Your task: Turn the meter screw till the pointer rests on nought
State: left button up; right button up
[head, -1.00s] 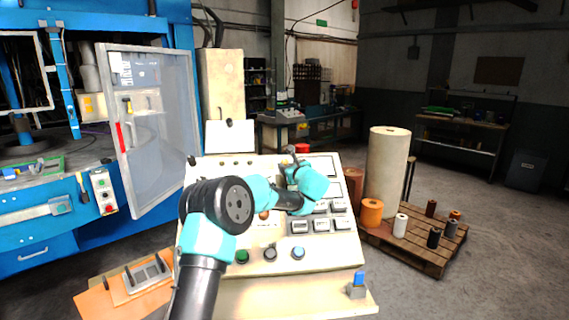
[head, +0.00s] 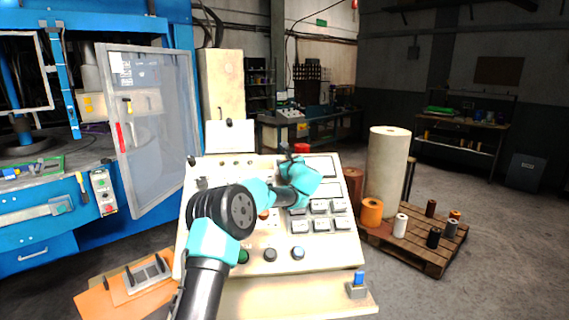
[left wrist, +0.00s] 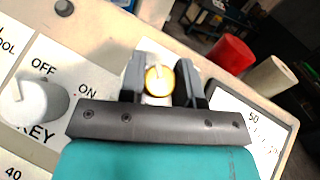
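My left gripper (left wrist: 160,78) is over the top of the sloping control panel (head: 335,245). Its two grey fingers stand apart on either side of a small round pale disc with a yellow rim (left wrist: 159,80). I cannot tell whether they touch it, or whether it is the meter screw. To its right in the left wrist view is a dark-framed white meter face (left wrist: 262,135) with the number 50; no pointer is clear to me. The meter also shows in the head view (head: 322,166), beside my wrist. My right gripper is not in view.
A white key switch (left wrist: 35,103) marked OFF and ON is left of the fingers. Grey push buttons (head: 320,224) and a row of knobs (head: 270,254) lie lower on the panel. A pallet (head: 430,256) with several spools stands to the right.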

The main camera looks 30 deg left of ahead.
pick_arm(q)
jog(key=c, duration=0.4)
jog(key=shift+m+t+h, duration=0.3)
jog(key=shift+m+t, duration=0.2)
jog(key=shift+m, duration=0.2)
jog(key=m+t+h, duration=0.2)
jog(key=m, duration=0.1)
jog(key=shift+a, duration=0.1)
jog(key=shift+m+t+h, duration=1)
jog(key=shift+m+h, duration=0.5)
jog(key=shift+m, duration=0.4)
jog(key=o, duration=0.9)
jog(key=shift+o, duration=0.2)
